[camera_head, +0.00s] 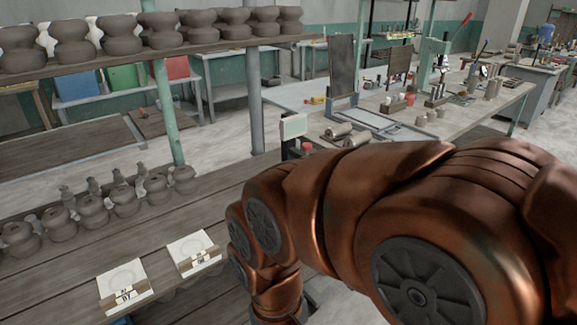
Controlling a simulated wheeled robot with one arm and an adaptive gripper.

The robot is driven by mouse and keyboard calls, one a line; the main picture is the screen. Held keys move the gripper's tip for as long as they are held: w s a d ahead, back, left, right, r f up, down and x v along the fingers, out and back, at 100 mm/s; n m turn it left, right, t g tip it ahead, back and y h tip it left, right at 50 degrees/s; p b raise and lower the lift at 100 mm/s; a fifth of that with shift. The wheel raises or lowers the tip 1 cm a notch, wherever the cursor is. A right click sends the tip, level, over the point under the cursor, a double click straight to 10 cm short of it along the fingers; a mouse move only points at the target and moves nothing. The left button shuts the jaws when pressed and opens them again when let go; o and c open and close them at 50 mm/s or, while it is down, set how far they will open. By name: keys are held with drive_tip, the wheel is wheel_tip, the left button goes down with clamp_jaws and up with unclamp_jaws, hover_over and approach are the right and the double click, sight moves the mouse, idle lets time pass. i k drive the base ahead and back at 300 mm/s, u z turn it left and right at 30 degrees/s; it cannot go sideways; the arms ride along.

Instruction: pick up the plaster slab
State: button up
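Two pale, square, slab-like pieces lie flat on the wooden shelf board at the lower left. The nearer pale slab (121,275) has a faint round mark and a dark-lettered label strip on its front edge. The farther pale slab (191,246) lies to its right and looks alike, also with a label strip. I cannot tell which of them is the plaster slab, or whether both are plaster. My copper arm crosses the right half of the view and bends down just right of the slabs. My gripper is below the bottom edge, out of sight.
A row of small clay pots (92,211) stands behind the slabs on the lower board. More pots (161,31) line the upper shelf, held by a green post (168,115). A cluttered workbench (465,115) stands at the back right. Bare board (60,290) shows left of the slabs.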

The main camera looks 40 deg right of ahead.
sight(192, 254)
drive_tip(key=u, duration=2.9)
drive_tip(key=k, duration=0.95)
drive_tip(key=z, duration=1.1)
drive_tip(key=i, duration=0.5)
drive_tip(key=u, duration=0.05)
